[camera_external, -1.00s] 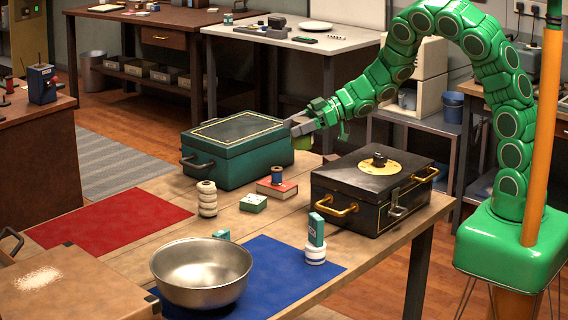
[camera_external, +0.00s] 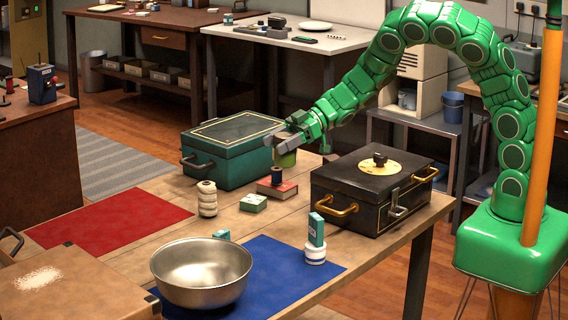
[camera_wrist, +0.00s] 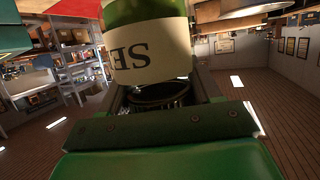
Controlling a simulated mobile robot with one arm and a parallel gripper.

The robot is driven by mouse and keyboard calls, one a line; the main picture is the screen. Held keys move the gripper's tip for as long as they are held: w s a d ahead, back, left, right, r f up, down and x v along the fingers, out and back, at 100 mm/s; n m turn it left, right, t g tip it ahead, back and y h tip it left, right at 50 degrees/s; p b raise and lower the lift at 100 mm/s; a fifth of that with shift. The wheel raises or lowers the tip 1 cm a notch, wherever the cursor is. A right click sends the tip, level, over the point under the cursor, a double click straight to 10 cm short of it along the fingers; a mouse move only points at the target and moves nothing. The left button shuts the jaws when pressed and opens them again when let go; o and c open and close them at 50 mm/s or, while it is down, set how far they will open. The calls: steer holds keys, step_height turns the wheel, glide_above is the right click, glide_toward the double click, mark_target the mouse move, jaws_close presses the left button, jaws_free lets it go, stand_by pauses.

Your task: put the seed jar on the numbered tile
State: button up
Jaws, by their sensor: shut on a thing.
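My gripper (camera_external: 284,143) is shut on the seed jar (camera_external: 287,159), a green jar with a pale label band. The jar is beside the right end of the teal box, behind the red book; I cannot tell whether it touches the table. In the wrist view the seed jar (camera_wrist: 150,45) fills the top middle, and its label shows upside-down letters starting "SE". I cannot make out a numbered tile in either view.
A teal box (camera_external: 232,155) and a black box (camera_external: 345,190) with brass handles flank the jar. A red book (camera_external: 284,190) with a spool, a small green box (camera_external: 253,203) and stacked white rings (camera_external: 207,200) are in front. A metal bowl (camera_external: 190,292) stands nearer, partly over a blue mat (camera_external: 270,262).

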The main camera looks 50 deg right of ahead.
steer(key=shift+w+a+f, duration=0.65)
steer(key=shift+w+f, duration=0.65)
steer(key=shift+w, duration=0.1)
steer(key=shift+w+a+f, duration=0.7)
steer(key=shift+w+f, duration=0.65)
steer(key=shift+w+a+f, duration=0.65)
steer(key=shift+w+f, duration=0.65)
steer(key=shift+w, duration=0.1)
steer(key=shift+f, duration=1.45)
steer(key=shift+f, duration=0.1)
steer(key=o, duration=1.2)
steer(key=v, duration=1.2)
